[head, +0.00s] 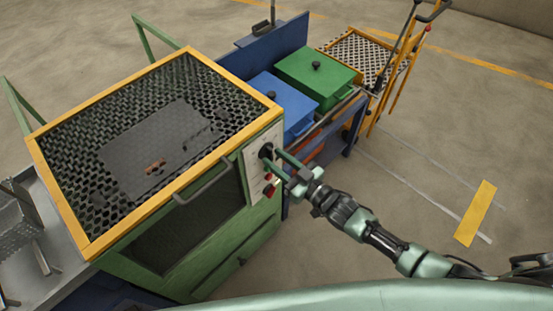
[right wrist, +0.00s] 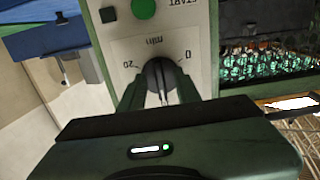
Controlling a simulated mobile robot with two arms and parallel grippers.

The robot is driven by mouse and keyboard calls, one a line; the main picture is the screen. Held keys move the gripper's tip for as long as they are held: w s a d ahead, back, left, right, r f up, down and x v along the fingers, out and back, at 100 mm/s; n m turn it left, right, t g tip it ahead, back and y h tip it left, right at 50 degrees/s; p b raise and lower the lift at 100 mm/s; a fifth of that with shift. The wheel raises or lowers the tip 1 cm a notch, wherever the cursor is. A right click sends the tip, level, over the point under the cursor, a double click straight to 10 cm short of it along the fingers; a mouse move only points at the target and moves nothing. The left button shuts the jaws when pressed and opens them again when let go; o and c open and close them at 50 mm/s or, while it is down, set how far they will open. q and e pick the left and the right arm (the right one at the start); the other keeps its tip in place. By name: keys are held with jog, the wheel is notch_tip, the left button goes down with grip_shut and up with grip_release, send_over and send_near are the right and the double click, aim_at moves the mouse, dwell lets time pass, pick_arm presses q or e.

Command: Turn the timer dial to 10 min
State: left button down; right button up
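The timer dial (right wrist: 160,76) is a black knob on the pale control panel (right wrist: 120,50) of a green furnace (head: 180,260). The wrist view shows the panel upside down, with "0" right of the dial, "20" left and "min" between. A light line shows on the knob; I cannot tell the exact setting. My right gripper (head: 274,161) is at the dial in the head view. In the right wrist view its two green fingers (right wrist: 159,92) straddle the knob, with slight gaps seeming to show at both sides. My left gripper is out of view.
A green button (right wrist: 143,8) marked START and a black square button (right wrist: 108,14) share the panel. The furnace door handle (head: 203,184) juts out left of it. Blue (head: 285,101) and green (head: 318,74) bins stand behind. Floor at right is mostly clear.

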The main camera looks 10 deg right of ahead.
jog(key=v, duration=0.7)
jog(key=shift+s+d+b, duration=0.2)
jog(key=shift+s+b, duration=0.05)
jog(key=shift+b, duration=0.2)
jog(key=s+d+f+m+g+h, duration=0.1)
jog(key=d+f+h, duration=0.25)
jog(key=f, duration=0.55)
jog(key=s+d+f+m+g+h, duration=0.15)
jog(key=d+f, duration=0.25)
jog(key=f, duration=0.5)
jog(key=s+d+f+m+g+h, duration=0.2)
jog(key=s+d+f+g+h, duration=0.2)
jog(key=s+f, duration=0.9)
jog(key=s+f+g+h, duration=0.1)
jog(key=s+f+g, duration=0.2)
jog(key=s, duration=0.9)
jog(key=s+f+g, duration=0.4)
jog(key=s+f, duration=0.5)
jog(key=s, duration=0.3)
jog(key=shift+a+h, duration=0.25)
jog(key=shift+h, duration=0.15)
